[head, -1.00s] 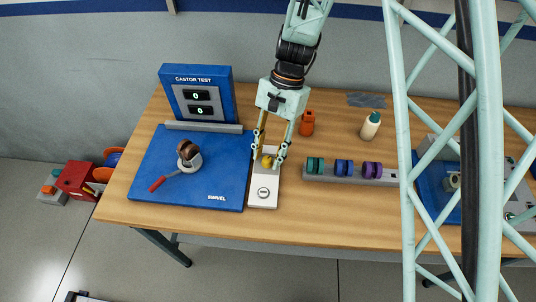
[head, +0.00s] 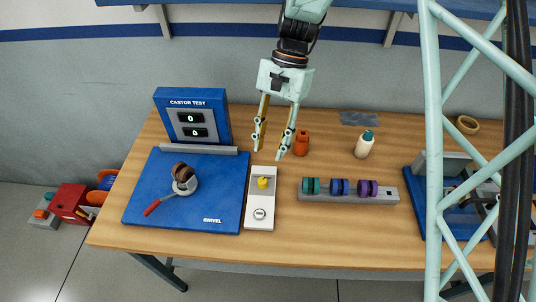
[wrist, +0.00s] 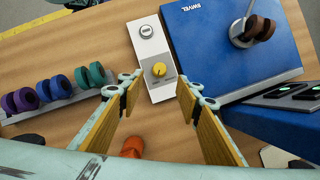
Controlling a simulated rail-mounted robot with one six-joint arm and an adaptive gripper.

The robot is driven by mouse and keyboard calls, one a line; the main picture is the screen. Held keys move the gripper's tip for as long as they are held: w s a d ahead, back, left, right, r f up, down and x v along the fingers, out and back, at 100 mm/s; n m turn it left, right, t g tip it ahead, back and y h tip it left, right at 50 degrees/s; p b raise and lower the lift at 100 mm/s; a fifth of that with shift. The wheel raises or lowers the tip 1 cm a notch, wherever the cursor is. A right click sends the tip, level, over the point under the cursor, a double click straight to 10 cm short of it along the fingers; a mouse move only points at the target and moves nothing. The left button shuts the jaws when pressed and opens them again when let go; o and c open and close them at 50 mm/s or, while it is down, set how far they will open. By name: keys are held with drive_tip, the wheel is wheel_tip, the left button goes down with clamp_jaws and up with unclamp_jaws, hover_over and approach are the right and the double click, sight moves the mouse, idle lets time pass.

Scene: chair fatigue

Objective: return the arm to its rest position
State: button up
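My gripper (head: 270,142) hangs above the workbench (head: 330,235), over its back half. Its fingers are spread apart with nothing between them. In the wrist view the open fingers (wrist: 158,93) frame the white control box (wrist: 148,38), with the yellow knob (wrist: 159,69) beyond the tips. In the head view the white box (head: 257,203) lies below my gripper, with the yellow knob (head: 263,183) near its far end and a round grey button (head: 260,214) near its front end. The gripper is clear of both.
Left of the box, the blue castor tester (head: 205,220) bears a brown castor wheel (head: 182,172) and a red-handled lever (head: 152,207). A grey rack (head: 350,197) with coloured wheels, an orange bottle (head: 301,145) and a cream bottle (head: 365,146) stand to the right. My lattice column covers the far right.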

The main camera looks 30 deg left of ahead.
drive_tip(key=shift+w+r, duration=0.2)
drive_tip(key=shift+r, duration=0.2)
idle(0.4)
drive_tip(key=w+d+r+t+y+b, duration=0.15)
drive_tip(key=w+d+r, duration=0.25)
drive_tip(key=d+r, duration=0.75)
drive_tip(key=w+d+r+t+b, duration=0.1)
drive_tip(key=w+d+r+t, duration=0.2)
drive_tip(key=d+r, duration=0.8)
drive_tip(key=s+d+r+t+b, duration=0.1)
drive_tip(key=s+d, duration=0.5)
drive_tip(key=d, duration=0.2)
drive_tip(key=s+d+r+t, duration=0.1)
drive_tip(key=s+d, duration=0.4)
drive_tip(key=d, duration=0.3)
drive_tip(key=s+d+t+b, duration=0.1)
drive_tip(key=s+d, duration=0.3)
drive_tip(key=s, duration=0.4)
drive_tip(key=s+d+f+t+h+b, duration=0.1)
drive_tip(key=s+d, duration=0.4)
drive_tip(key=s, duration=0.3)
drive_tip(key=shift+d+f, duration=0.15)
drive_tip(key=shift+f, duration=0.15)
